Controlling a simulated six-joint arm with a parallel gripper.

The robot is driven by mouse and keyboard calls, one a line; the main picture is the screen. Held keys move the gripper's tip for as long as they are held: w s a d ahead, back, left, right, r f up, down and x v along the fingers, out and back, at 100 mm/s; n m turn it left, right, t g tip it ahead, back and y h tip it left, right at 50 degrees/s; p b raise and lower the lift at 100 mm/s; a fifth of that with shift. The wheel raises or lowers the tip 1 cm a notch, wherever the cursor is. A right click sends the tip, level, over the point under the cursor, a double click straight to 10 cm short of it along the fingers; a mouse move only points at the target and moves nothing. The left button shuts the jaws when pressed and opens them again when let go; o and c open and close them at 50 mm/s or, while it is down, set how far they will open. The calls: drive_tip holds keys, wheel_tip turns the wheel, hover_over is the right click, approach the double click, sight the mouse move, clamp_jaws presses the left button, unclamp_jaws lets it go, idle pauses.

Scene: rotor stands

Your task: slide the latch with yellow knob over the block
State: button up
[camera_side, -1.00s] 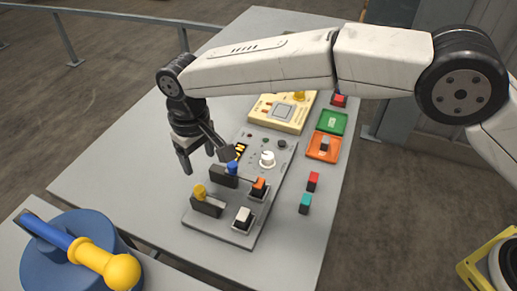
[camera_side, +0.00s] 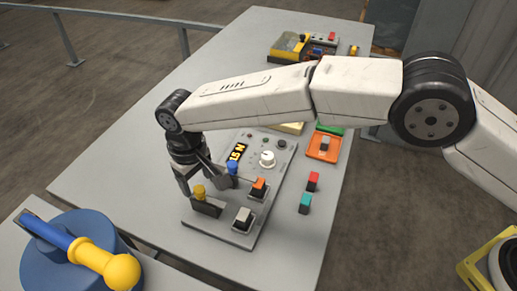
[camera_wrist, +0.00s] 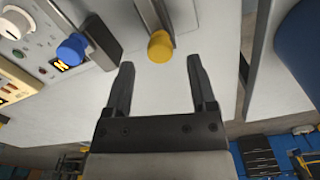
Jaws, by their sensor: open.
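The yellow knob (camera_side: 199,191) sits at the end of a dark latch bar (camera_side: 208,207) at the near left of the grey panel (camera_side: 222,233). The white block (camera_side: 244,215) stands in a dark holder to the right of this bar, apart from it. My gripper (camera_side: 203,184) is open, pointing down close over the yellow knob. In the wrist view the yellow knob (camera_wrist: 160,46) lies centred just beyond the spread fingertips (camera_wrist: 160,65), with nothing held. Whether a finger touches it I cannot tell.
A second latch with a blue knob (camera_side: 232,167) and a holder with an orange block (camera_side: 259,186) are close behind. A white dial (camera_side: 267,159) is farther back. Red (camera_side: 313,178) and teal (camera_side: 305,202) blocks stand on the table to the right.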

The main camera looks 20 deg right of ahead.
drive_tip(key=shift+f, duration=1.2)
drive_tip(key=shift+c, duration=0.2)
clamp_jaws()
drive_tip(key=shift+r, duration=0.1)
idle(0.4)
